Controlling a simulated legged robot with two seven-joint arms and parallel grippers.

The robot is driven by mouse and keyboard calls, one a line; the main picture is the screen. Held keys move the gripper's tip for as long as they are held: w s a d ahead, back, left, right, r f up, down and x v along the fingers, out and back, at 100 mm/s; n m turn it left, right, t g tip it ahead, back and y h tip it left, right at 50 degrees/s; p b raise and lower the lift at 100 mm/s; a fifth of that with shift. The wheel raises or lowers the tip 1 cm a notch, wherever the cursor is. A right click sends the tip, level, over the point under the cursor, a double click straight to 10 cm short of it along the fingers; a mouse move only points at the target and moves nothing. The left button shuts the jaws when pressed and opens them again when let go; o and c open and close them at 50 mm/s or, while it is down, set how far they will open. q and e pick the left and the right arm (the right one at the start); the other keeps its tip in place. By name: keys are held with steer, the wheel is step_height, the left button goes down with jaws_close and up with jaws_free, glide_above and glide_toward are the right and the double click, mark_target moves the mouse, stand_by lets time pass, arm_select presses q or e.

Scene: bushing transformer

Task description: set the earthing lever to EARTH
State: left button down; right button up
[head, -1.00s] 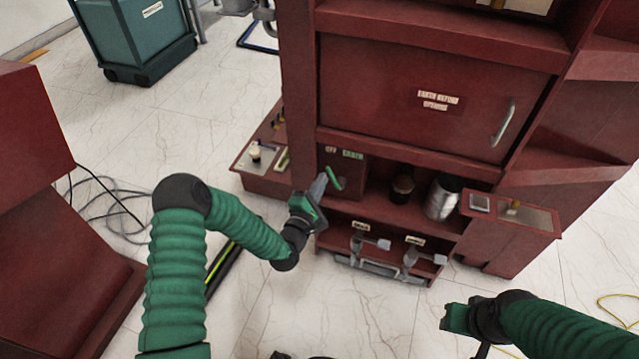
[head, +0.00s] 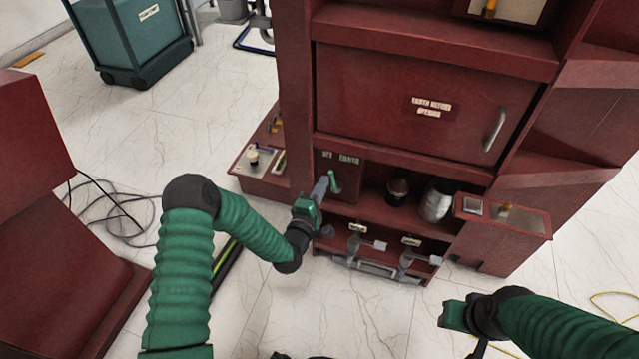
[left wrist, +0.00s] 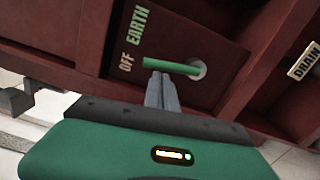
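The green earthing lever (head: 335,181) is on a dark red panel low in the cabinet, under OFF and EARTH labels (head: 340,158). In the left wrist view the lever (left wrist: 172,66) runs from a round pale pivot towards the labels, its free end nearer OFF. My left gripper (head: 322,188) is at the lever's left side. In the left wrist view its grey fingers (left wrist: 160,78) are close together, tips right at the lever. I cannot tell whether they press it or only come near. My right gripper (head: 455,316) is away at lower right, its fingers unclear.
A shelf beside the panel holds a dark bushing (head: 397,190) and a silver cylinder (head: 437,200). Two valve handles (head: 362,243) are below. A door with a handle (head: 494,130) is above. A DRAIN label (left wrist: 305,61) shows at right. Cables (head: 110,205) lie on the floor.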

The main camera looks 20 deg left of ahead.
mark_target(335, 187)
arm_select(q)
steer(key=m, duration=0.1)
steer(key=d+r+m+p, duration=0.1)
steer(key=m, duration=0.1)
steer(key=shift+d+p, duration=0.3)
steer(key=d+m+p, duration=0.1)
steer(key=m, duration=0.1)
steer(key=shift+d+m, duration=0.2)
steer(key=shift+m, duration=0.2)
steer(key=shift+s+d, duration=0.1)
steer(key=shift+d, duration=0.1)
steer(key=shift+d, duration=0.2)
steer(key=shift+p, duration=0.3)
